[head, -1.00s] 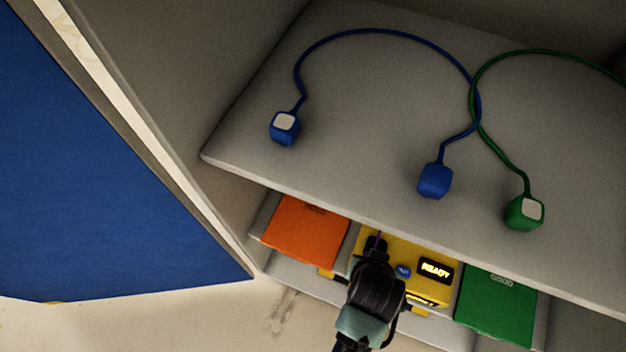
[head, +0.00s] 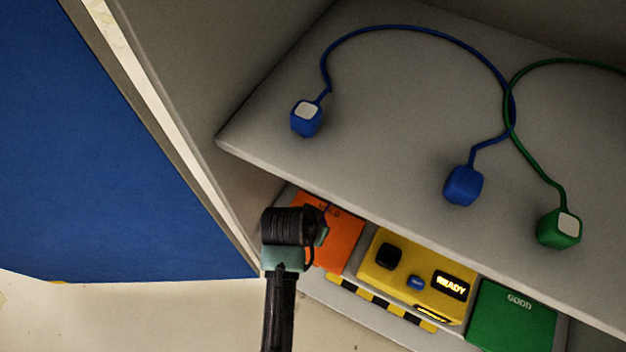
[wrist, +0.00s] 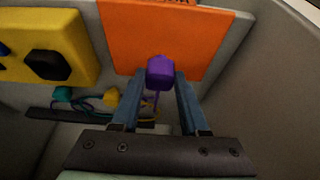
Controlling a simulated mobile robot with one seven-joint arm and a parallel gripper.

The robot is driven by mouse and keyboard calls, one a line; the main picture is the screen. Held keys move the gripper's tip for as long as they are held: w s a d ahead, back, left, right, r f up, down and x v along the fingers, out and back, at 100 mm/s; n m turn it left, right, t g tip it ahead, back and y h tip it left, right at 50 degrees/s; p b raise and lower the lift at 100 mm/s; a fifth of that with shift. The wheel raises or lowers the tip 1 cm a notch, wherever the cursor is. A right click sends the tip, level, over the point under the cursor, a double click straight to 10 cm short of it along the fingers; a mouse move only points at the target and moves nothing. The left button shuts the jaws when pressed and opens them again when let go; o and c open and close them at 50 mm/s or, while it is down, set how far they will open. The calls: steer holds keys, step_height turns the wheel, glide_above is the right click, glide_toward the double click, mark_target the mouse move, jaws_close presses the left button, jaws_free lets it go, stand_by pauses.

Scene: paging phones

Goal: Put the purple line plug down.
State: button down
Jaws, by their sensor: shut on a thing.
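The purple line plug (wrist: 160,72) shows in the wrist view between the fingertips of my gripper (wrist: 158,84), which is shut on it. A thin purple cord hangs below the plug. The plug is in front of the lower edge of the orange panel (wrist: 150,35); I cannot tell whether it touches the panel. In the head view my gripper (head: 318,232) is in front of the orange panel (head: 340,245), and it hides the plug and the panel's left part.
A yellow box (head: 405,262) with a lit READY display and a dark socket stands right of the orange panel. A green GOOD panel (head: 512,318) is further right. Above, a grey shelf (head: 400,120) holds blue plugs (head: 306,118) and a green plug (head: 558,230) on cords.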

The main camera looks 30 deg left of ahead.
steer(key=shift+a+f+b, duration=0.2)
steer(key=shift+f+b, duration=0.5)
steer(key=shift+f, duration=1.15)
steer(key=shift+c, duration=2.1)
jaws_free()
steer(key=shift+f, duration=0.1)
steer(key=p+v, duration=0.4)
steer(key=v, duration=0.8)
